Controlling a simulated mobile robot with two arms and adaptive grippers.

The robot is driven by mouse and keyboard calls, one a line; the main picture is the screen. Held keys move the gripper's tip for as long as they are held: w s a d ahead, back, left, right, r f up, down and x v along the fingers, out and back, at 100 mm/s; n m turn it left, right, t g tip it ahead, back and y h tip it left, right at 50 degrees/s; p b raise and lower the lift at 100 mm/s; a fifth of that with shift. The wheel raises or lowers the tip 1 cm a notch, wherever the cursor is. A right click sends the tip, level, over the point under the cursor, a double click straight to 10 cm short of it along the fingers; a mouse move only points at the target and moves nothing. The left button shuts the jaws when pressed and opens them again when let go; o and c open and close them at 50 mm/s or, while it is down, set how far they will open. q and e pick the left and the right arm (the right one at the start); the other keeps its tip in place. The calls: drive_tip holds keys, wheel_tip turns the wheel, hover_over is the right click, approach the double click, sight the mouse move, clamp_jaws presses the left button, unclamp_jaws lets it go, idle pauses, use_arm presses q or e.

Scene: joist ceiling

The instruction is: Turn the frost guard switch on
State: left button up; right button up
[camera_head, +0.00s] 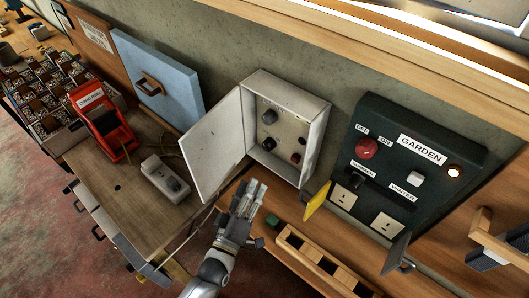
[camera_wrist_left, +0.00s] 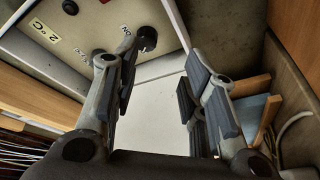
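A white control box (camera_head: 315,130) hangs on the wall, its door (camera_head: 213,145) swung open to the left. The box's lettering is too small to read in the head view. In the left wrist view, a "2°C" label (camera_wrist_left: 44,35) and small ON/OFF lettering sit near a black switch (camera_wrist_left: 147,39); whether this is the frost guard switch I cannot tell. My left gripper (camera_head: 254,194) is open and empty, below the box opening, apparently touching nothing. My right gripper is out of view.
A dark green GARDEN panel (camera_head: 450,178) with a red knob, switches, sockets and a lit lamp is to the right. A wooden slotted tray (camera_head: 323,262) lies below. A power strip (camera_head: 160,177) and red holder (camera_head: 111,137) stand on the left bench.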

sight(267, 149)
use_arm(q)
drive_tip(key=shift+n+t, duration=0.4)
drive_tip(key=shift+t, duration=0.1)
drive_tip(key=p+x, duration=0.1)
drive_tip(key=x, duration=0.2)
drive_tip(key=r+p+x, duration=0.1)
drive_tip(key=x, duration=0.3)
drive_tip(key=p+x, duration=0.1)
drive_tip(key=x, duration=0.3)
drive_tip(key=shift+s+r, duration=0.15)
drive_tip(key=shift+s, duration=0.05)
drive_tip(key=shift+c, duration=0.3)
